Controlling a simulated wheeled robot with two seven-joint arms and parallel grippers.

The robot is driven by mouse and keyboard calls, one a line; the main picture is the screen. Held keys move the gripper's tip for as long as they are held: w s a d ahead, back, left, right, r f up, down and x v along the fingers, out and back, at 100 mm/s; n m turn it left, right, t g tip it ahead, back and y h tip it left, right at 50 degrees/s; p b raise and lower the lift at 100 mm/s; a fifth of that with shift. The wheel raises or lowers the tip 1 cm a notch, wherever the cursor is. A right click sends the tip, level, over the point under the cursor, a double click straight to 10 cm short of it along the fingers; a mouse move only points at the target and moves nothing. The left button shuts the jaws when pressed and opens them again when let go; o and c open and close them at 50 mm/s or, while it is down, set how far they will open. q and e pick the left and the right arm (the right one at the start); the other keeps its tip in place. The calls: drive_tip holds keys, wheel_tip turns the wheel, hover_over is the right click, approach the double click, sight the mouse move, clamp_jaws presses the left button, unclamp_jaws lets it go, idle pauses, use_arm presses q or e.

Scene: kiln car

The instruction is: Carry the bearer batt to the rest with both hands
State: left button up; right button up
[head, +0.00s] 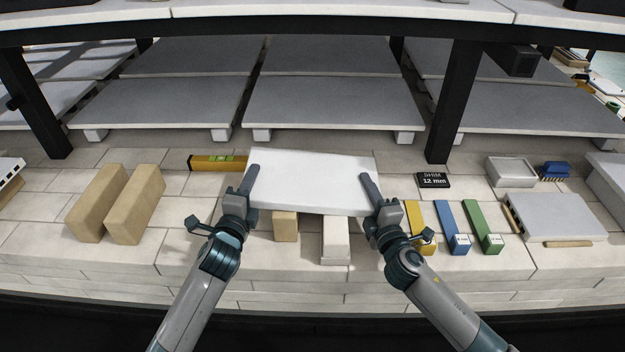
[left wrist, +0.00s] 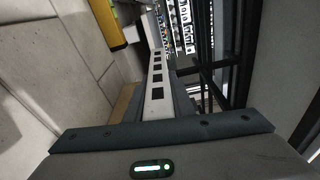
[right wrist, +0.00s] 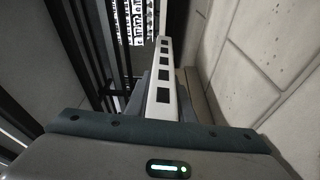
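The bearer batt (head: 312,180) is a flat white slab in the middle of the head view. My left gripper (head: 250,187) is at its left end and my right gripper (head: 373,190) at its right end. Both appear shut on it. Its edge with square holes runs between the fingers in the left wrist view (left wrist: 156,85) and right wrist view (right wrist: 165,80). The slab looks raised, nearly level. A tan block (head: 285,227) and a whitish block (head: 335,242) show below its front edge. I cannot tell which thing is the rest.
Two tan blocks (head: 97,205) (head: 136,207) stand at left. A yellow level (head: 218,162) lies behind. At right are a black shim label (head: 432,180), yellow, blue and green strips (head: 482,228), a tray (head: 510,171), a brush (head: 553,171) and a small slab (head: 555,216). Black posts (head: 455,100) and shelves stand behind.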

use_arm(q)
clamp_jaws()
use_arm(e)
clamp_jaws()
drive_tip(key=shift+f, duration=0.1)
idle(0.7)
use_arm(q)
drive_tip(key=shift+r, duration=0.2)
use_arm(e)
drive_tip(key=shift+r, duration=0.25)
use_arm(q)
drive_tip(key=shift+r, duration=0.1)
